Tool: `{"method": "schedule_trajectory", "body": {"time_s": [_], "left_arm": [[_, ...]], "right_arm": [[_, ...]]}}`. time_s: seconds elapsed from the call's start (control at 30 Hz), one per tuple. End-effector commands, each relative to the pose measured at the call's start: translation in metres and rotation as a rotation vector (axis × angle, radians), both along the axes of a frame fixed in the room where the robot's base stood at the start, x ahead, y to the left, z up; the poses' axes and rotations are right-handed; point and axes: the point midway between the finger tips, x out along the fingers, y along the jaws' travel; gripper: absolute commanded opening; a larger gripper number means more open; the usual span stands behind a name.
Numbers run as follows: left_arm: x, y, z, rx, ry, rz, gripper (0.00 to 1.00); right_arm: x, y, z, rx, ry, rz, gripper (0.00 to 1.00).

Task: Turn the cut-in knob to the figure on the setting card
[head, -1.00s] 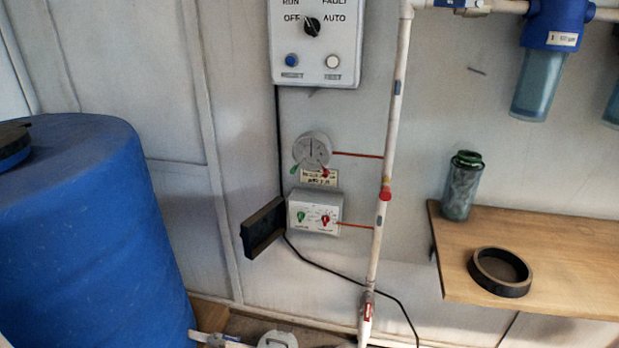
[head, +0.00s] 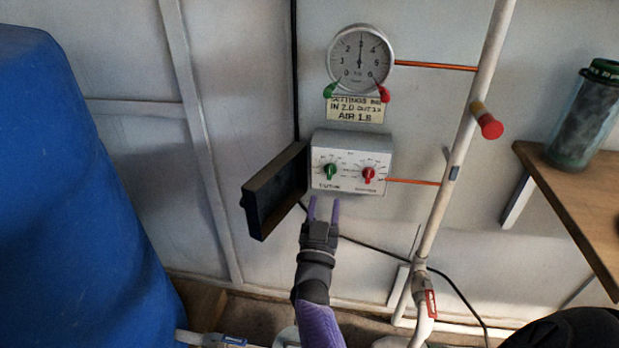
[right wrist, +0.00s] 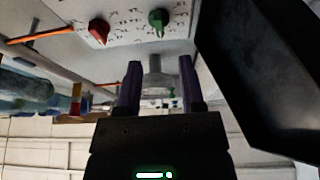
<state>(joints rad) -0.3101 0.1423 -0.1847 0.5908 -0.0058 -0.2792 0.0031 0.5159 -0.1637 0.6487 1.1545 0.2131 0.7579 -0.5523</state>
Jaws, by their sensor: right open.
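The switch box (head: 350,150) on the wall has a green knob (head: 330,172) on its left and a red knob (head: 368,175) on its right. The lettering below the green knob is blurred and may read cut-in. In the right wrist view, the green knob (right wrist: 158,20) lies beyond the fingertips (right wrist: 160,66). My left gripper is out of view.
The box's black cover (head: 275,190) hangs open at the left, close beside the gripper. A gauge (head: 360,60) is above the card. A pipe (head: 462,150) with a red button-like fitting (head: 487,124) stands right. A blue tank (head: 70,190) is left; a bench (head: 575,210) is right.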

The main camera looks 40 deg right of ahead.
Motion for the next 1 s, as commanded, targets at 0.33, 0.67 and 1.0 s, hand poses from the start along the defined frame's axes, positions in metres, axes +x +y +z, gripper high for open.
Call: {"method": "schedule_trajectory", "body": {"time_s": [0.33, 0.67, 1.0], "left_arm": [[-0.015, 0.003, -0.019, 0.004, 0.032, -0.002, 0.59], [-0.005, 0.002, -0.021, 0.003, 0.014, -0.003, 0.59], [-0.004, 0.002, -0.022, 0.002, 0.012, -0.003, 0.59]], "right_arm": [[0.039, -0.048, 0.022, 0.001, 0.005, 0.004, 0.5], [0.041, -0.05, 0.026, 0.002, 0.004, 0.006, 0.42], [0.041, -0.05, 0.026, 0.002, 0.004, 0.006, 0.0]]}}
